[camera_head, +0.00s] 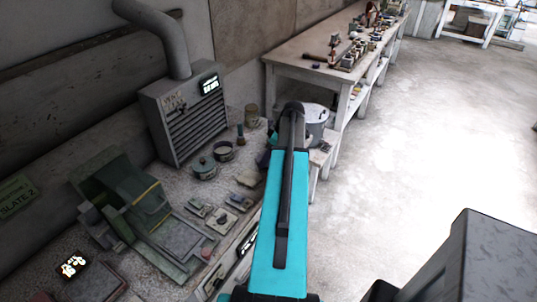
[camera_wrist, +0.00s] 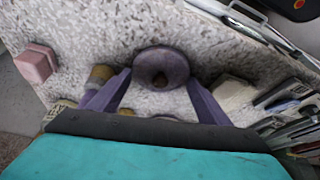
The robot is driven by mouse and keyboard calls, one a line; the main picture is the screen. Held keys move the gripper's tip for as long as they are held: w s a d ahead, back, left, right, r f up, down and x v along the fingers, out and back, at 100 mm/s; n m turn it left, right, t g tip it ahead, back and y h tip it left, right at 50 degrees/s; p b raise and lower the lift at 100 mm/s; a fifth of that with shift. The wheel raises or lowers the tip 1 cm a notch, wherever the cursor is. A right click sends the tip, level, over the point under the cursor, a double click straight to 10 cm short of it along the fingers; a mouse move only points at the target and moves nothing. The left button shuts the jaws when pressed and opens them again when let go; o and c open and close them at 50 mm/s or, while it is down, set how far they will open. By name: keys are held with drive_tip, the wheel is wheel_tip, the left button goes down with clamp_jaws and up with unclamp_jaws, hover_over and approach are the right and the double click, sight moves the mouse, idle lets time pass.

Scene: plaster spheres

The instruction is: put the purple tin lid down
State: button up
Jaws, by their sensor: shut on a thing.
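The round purple tin lid (camera_wrist: 162,61) with a small dark knob is between the fingertips of my gripper (camera_wrist: 160,80) in the wrist view. My gripper is shut on it, one finger on each side. The lid is over a speckled grey worktop (camera_wrist: 110,25); I cannot tell whether it touches the surface. In the head view my teal arm reaches forward along the worktop, and it hides the gripper and the lid.
In the wrist view a pink block (camera_wrist: 36,63) is at left, a yellowish piece (camera_wrist: 101,75) by the left finger and a beige block (camera_wrist: 232,92) at right. The head view shows a lidded pot (camera_head: 205,169), a grey vented box (camera_head: 188,122) and a green machine (camera_head: 125,195).

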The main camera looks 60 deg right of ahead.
drive_tip(key=shift+f, duration=0.15)
drive_tip(key=o, duration=1)
drive_tip(key=shift+r, duration=0.25)
drive_tip(key=b+v, duration=0.2)
drive_tip(key=v, duration=1)
drive_tip(key=shift+b, duration=0.35)
drive_tip(key=shift+w, duration=0.1)
